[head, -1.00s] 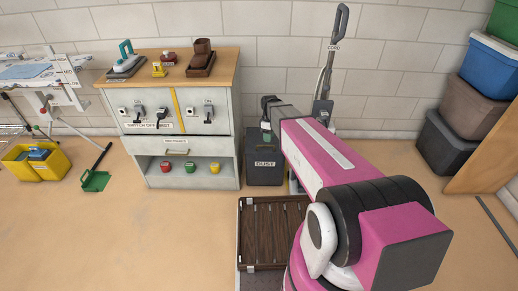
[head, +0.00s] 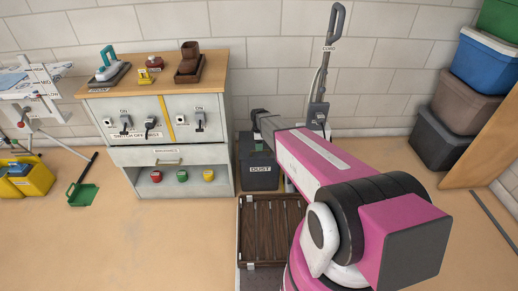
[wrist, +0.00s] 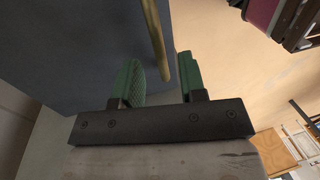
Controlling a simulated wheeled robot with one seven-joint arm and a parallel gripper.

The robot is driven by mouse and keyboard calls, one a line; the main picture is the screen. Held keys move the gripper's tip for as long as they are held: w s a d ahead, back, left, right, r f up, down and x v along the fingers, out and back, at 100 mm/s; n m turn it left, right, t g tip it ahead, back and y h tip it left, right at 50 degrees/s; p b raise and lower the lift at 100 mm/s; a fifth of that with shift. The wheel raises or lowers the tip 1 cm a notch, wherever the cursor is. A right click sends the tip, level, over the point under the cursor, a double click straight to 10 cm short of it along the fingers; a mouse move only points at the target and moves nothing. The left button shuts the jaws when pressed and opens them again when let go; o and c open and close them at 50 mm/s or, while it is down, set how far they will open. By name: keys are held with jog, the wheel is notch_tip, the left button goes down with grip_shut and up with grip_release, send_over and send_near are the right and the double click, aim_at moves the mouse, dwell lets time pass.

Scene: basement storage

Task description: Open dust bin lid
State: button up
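The dust bin (head: 262,177) is a dark grey box labelled DUST on the floor, right of the cabinet. My pink arm reaches toward it, and its far end covers part of the bin's top in the head view. In the wrist view, my gripper (wrist: 160,78) has two green fingers, parted and empty. A brass-coloured bar (wrist: 155,38) runs down toward the gap between the fingertips, in front of a dark blue-grey surface (wrist: 85,50) that looks like the bin. I cannot tell whether the fingers touch the bar. The lid's edge is not clear.
The white cabinet (head: 170,155) with switches and a wooden top stands left of the bin. A slatted brown crate (head: 265,225) lies in front of it. An upright cleaner (head: 318,115) labelled CORD stands behind my arm. Stacked boxes (head: 445,140) stand at the right.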

jog(key=shift+s+f, duration=0.2)
jog(key=shift+f, duration=0.55)
jog(key=shift+c, duration=0.3)
grip_shut()
jog(key=shift+r, duration=0.15)
